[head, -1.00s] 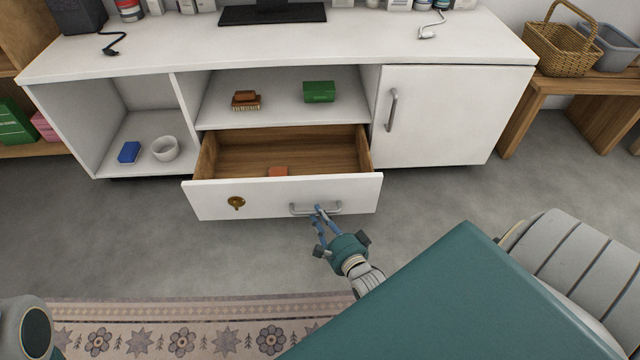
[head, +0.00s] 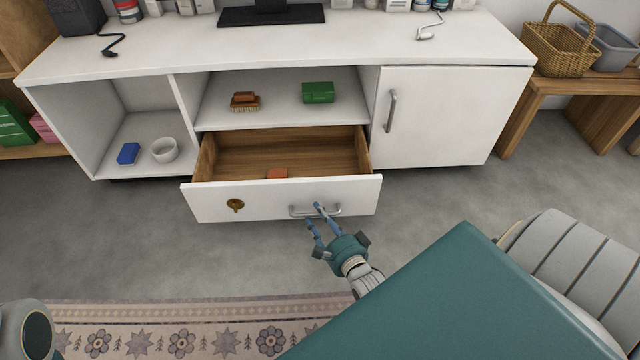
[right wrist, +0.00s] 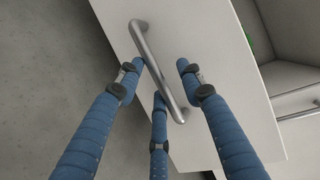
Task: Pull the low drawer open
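The low drawer (head: 215,205) of the white cabinet is pulled well out, its wooden inside showing. Its front has a grey bar handle (head: 330,211) and a brass lock plate (head: 235,205). My right gripper (head: 313,213) is at the handle with its blue fingers spread apart. In the right wrist view the fingers (right wrist: 160,74) stand open on both sides of the handle bar (right wrist: 152,62), not clamped on it. Whether a finger touches the bar I cannot tell. My left gripper is not in view.
A small orange-brown block (head: 277,173) lies in the drawer. Above it, a brush (head: 245,102) and a green box (head: 318,92) sit on the open shelf. A closed cabinet door (head: 440,115) is to the right. Grey floor is clear in front, with a patterned rug (head: 190,330).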

